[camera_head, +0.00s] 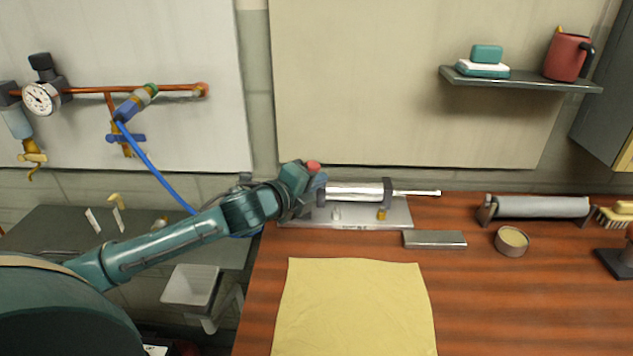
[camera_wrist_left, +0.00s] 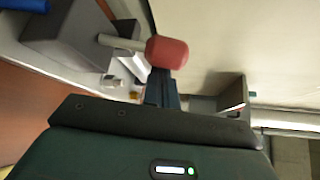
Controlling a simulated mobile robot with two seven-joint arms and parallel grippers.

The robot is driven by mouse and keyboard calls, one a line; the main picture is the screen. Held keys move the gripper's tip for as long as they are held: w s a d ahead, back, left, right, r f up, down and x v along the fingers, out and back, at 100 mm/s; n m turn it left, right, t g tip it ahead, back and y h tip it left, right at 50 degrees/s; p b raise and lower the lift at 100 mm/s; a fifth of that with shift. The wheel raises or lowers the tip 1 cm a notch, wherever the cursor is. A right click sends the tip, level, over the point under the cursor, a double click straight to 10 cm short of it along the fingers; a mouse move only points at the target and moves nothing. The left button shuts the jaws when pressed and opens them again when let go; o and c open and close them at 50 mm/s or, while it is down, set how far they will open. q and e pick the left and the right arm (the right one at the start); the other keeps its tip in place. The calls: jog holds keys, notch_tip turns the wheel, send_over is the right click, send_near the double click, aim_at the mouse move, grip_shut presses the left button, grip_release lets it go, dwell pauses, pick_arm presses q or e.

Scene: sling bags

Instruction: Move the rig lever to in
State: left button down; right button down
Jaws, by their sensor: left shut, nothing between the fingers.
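The rig is a metal cylinder (camera_head: 352,194) on a grey base plate (camera_head: 345,216) at the back left of the workbench. A thin rod (camera_head: 418,193) sticks out at its right end. The lever's red knob (camera_head: 313,166) shows just above my left gripper (camera_head: 319,183). In the left wrist view the red knob (camera_wrist_left: 167,52) sits on a pale lever shaft (camera_wrist_left: 122,42) from a grey block. My left gripper's shut fingers (camera_wrist_left: 162,88) are right beside the knob, empty; I cannot tell whether they touch it. My gripper hides the lever's base in the head view. My right gripper is not in view.
A yellow cloth (camera_head: 355,305) lies in front of the rig. A grey metal block (camera_head: 434,239) and a round tin (camera_head: 511,241) lie to its right, with a roller (camera_head: 537,207) behind. A blue hose (camera_head: 155,170) runs down behind my left arm. The bench's right front is clear.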

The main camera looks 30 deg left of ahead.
pick_arm(q)
jog(key=shift+s+a, duration=0.1)
jog(key=shift+a, duration=0.05)
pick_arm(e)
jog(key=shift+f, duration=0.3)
